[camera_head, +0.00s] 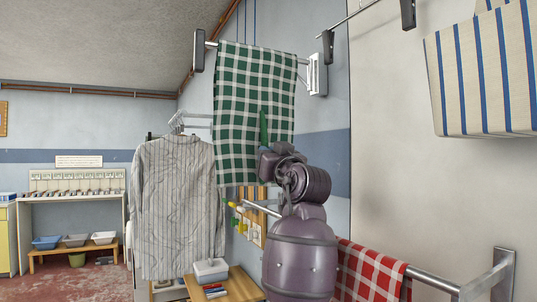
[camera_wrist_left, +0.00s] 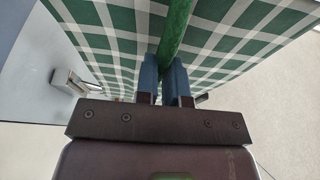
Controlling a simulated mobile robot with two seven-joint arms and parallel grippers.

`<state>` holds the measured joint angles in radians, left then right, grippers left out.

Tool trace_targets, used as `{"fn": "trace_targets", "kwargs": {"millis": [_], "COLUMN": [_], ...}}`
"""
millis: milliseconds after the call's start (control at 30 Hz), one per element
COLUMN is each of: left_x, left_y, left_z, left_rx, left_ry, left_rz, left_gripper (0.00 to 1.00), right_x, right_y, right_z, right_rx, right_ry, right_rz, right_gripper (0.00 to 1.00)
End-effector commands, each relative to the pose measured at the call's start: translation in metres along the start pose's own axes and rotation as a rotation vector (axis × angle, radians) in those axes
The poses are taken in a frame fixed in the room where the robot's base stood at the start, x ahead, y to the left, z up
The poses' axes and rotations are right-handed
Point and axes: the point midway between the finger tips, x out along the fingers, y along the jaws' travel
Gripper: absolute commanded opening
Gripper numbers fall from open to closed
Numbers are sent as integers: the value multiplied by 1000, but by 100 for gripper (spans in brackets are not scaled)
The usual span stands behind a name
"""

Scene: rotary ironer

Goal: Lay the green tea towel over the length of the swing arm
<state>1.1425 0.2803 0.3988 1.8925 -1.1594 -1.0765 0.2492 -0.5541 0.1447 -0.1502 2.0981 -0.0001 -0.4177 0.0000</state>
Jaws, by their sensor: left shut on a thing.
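The green and white checked tea towel (camera_head: 240,95) hangs over the swing arm (camera_head: 302,61), a pale rod high on the wall. The towel covers most of the rod; short bare ends show on both sides. A dark cap (camera_head: 199,50) is at the rod's left end and a wall bracket (camera_head: 317,75) at its right. My left gripper (camera_head: 264,145) is in front of the towel's lower right part. In the left wrist view its blue fingers (camera_wrist_left: 165,78) are shut on a green fold of the towel. My right gripper is not in view.
A striped shirt (camera_head: 178,205) hangs left of the towel. A red checked towel (camera_head: 370,272) lies over a metal rail (camera_head: 435,283) at lower right. A wooden table (camera_head: 235,285) stands below.

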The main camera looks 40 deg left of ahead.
Motion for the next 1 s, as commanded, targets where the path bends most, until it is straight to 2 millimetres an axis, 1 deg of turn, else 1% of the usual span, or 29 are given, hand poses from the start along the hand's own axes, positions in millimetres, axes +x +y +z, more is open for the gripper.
{"fn": "trace_targets", "kwargs": {"millis": [367, 867, 900, 967, 1000], "left_x": [0, -3, -3, -3, -2], "left_y": [0, 0, 0, 0, 0], "left_z": [0, 8, 7, 7, 7], "left_rx": [0, 0, -1, -1, -1], "left_ry": [0, 0, 0, 0, 0], "left_rz": [0, 0, 0, 0, 0], "left_gripper": [0, 0, 14, 23, 30], "right_x": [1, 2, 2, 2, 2], "right_y": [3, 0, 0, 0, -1], "right_z": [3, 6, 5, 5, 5], "right_rx": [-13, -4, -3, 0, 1], "right_ry": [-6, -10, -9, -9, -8], "right_rz": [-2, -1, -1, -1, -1], "right_gripper": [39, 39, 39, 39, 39]}}
